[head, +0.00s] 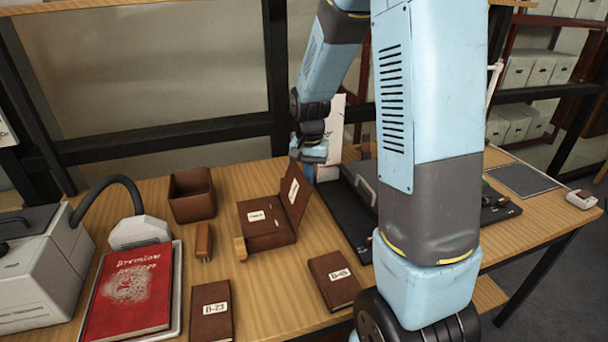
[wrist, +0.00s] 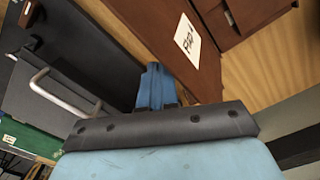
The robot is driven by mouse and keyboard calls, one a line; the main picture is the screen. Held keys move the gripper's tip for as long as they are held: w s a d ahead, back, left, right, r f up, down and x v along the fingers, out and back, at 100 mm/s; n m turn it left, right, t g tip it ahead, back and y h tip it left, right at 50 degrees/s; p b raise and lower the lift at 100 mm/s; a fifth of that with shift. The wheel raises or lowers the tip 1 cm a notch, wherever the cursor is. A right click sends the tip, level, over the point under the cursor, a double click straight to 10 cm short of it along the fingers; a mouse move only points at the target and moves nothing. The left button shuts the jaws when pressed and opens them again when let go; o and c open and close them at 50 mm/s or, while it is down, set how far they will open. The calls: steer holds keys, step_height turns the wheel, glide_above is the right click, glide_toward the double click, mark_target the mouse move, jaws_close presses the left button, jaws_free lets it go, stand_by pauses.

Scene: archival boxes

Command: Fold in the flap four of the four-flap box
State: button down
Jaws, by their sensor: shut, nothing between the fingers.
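The four-flap box (head: 262,232) is brown and sits mid-table in the head view. Its left part lies flat with a white label. One flap (head: 298,203), also labelled, stands up along its right side, leaning outward. My gripper (head: 309,158) is just behind and right of this flap's top end, pointing down. In the wrist view the blue fingers (wrist: 154,82) are together and empty, beside the brown flap (wrist: 150,25) with its white label. I cannot tell whether they touch it. The box body (wrist: 250,12) shows at the upper right there.
A black case (head: 345,215) with a handle lies right of the box. An open brown box (head: 192,196), a brown block (head: 203,241) and a small wooden piece (head: 240,248) are left. Closed brown boxes (head: 335,280) (head: 211,312) and a red book (head: 128,290) lie in front.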

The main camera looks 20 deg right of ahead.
steer(key=shift+a, duration=0.1)
stand_by(0.5)
step_height(320, 180, up, 10)
glide_above(296, 185)
steer(key=shift+w, duration=0.1)
stand_by(2.1)
steer(key=s+d+r+n+t, duration=0.1)
steer(key=s+r+n+t, duration=0.1)
steer(key=s+r, duration=0.4)
steer(key=s+d+r+n+t, duration=0.2)
steer(key=s+r, duration=0.4)
steer(key=s, duration=1.1)
steer(key=shift+d+n+t, duration=0.25)
steer(key=shift+n+t, duration=0.55)
steer(key=shift+n, duration=0.2)
